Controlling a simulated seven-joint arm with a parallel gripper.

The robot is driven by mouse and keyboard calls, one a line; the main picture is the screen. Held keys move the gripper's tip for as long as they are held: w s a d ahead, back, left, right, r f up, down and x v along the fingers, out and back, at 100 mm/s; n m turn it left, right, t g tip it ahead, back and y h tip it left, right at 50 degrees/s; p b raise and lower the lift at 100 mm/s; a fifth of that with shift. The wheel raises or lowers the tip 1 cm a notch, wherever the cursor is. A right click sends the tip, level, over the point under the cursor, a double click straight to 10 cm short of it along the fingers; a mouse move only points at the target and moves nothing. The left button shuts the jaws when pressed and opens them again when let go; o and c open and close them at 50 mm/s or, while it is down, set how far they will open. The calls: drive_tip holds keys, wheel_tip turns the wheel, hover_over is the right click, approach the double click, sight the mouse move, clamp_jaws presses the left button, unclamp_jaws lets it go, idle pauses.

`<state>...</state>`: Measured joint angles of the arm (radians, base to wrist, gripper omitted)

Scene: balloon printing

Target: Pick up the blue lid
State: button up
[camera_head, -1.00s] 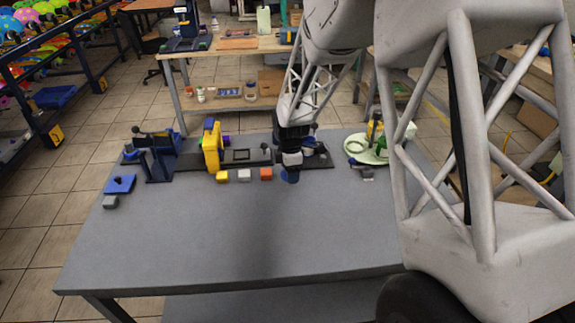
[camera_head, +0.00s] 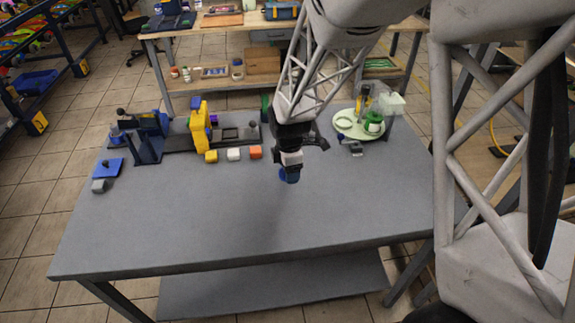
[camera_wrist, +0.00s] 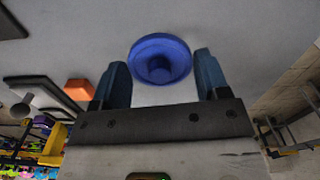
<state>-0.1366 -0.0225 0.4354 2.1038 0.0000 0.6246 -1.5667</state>
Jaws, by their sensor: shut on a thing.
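The blue lid (camera_wrist: 160,60) is a round disc with a raised knob in its middle. In the wrist view it sits between the fingertips of my gripper (camera_wrist: 162,72), one finger on each side at its rim. In the head view my gripper (camera_head: 291,176) points down over the grey table, to the right of the orange block. Only a small blue edge of the lid (camera_head: 282,174) shows beside the fingers there. My gripper is shut on the lid. I cannot tell the exact height above the table.
A yellow, a white and an orange block (camera_head: 255,152) stand in a row before the yellow frame (camera_head: 198,130). A blue plate (camera_head: 108,168) lies at the left. A pale green round tray (camera_head: 345,112) with items stands at the right. The table's front is clear.

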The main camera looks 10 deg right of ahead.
idle(0.7)
drive_tip(key=w+d+r+m, duration=0.1)
drive_tip(key=w+d+r, duration=0.1)
drive_tip(key=w, duration=0.6)
drive_tip(key=w+d+r+m, duration=0.2)
drive_tip(key=w+r, duration=0.2)
drive_tip(key=w, duration=0.5)
drive_tip(key=w+d+r+m, duration=0.2)
drive_tip(key=w+r, duration=0.1)
drive_tip(key=w, duration=0.5)
drive_tip(key=shift+w+d, duration=0.4)
drive_tip(key=shift+f, duration=0.1)
drive_tip(key=shift+f, duration=3)
drive_tip(key=shift+f, duration=0.2)
drive_tip(key=o, duration=1)
drive_tip(key=shift+c, duration=0.2)
